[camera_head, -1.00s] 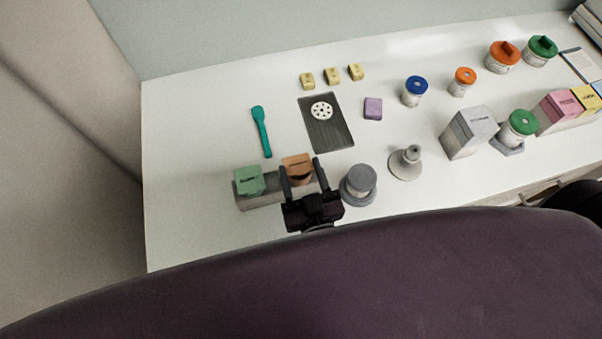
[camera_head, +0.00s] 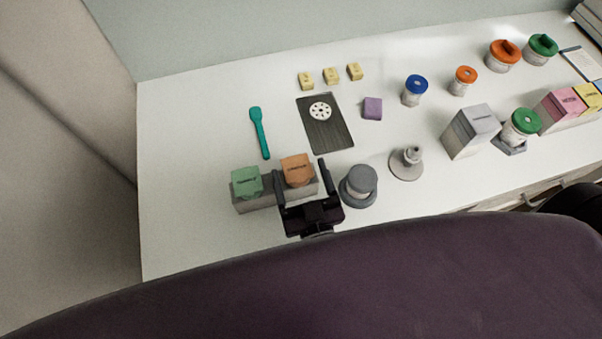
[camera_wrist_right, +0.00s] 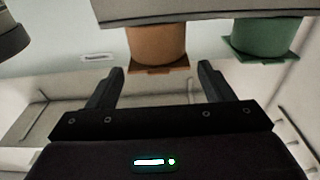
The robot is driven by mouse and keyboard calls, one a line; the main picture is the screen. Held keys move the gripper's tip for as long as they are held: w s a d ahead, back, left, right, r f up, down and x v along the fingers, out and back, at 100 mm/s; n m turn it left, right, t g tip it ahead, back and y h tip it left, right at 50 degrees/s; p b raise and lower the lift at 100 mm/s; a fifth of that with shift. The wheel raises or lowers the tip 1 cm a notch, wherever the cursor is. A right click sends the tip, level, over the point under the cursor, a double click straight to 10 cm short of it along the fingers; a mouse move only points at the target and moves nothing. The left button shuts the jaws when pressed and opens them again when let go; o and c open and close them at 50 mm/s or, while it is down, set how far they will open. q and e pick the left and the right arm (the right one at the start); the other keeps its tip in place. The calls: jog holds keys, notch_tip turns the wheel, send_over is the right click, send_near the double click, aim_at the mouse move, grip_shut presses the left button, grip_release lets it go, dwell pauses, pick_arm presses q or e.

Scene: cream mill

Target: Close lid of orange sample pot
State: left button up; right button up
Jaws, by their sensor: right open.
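The orange sample pot (camera_head: 297,170) sits in a grey block holder (camera_head: 257,204), right of a green sample pot (camera_head: 246,181). Its square labelled lid lies flat, with no visible gap, and looks shut. In the right wrist view the orange pot (camera_wrist_right: 157,44) hangs inverted, its lid (camera_wrist_right: 160,69) level across the mouth. My right gripper (camera_head: 300,176) is open and empty. My left gripper is not in view.
A grey round lidded jar (camera_head: 358,187) stands close right of my gripper, with a grey stand (camera_head: 406,163) beyond. A teal spoon (camera_head: 259,133) and dark board (camera_head: 325,129) lie behind. The white table (camera_head: 185,150) is clear at left.

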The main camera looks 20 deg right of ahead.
jog(key=shift+s+f, duration=0.25)
jog(key=shift+s, duration=0.2)
jog(key=s+b, duration=0.2)
jog(key=s, duration=0.4)
jog(key=shift+s+f+b, duration=0.2)
jog(key=shift+s+b, duration=0.2)
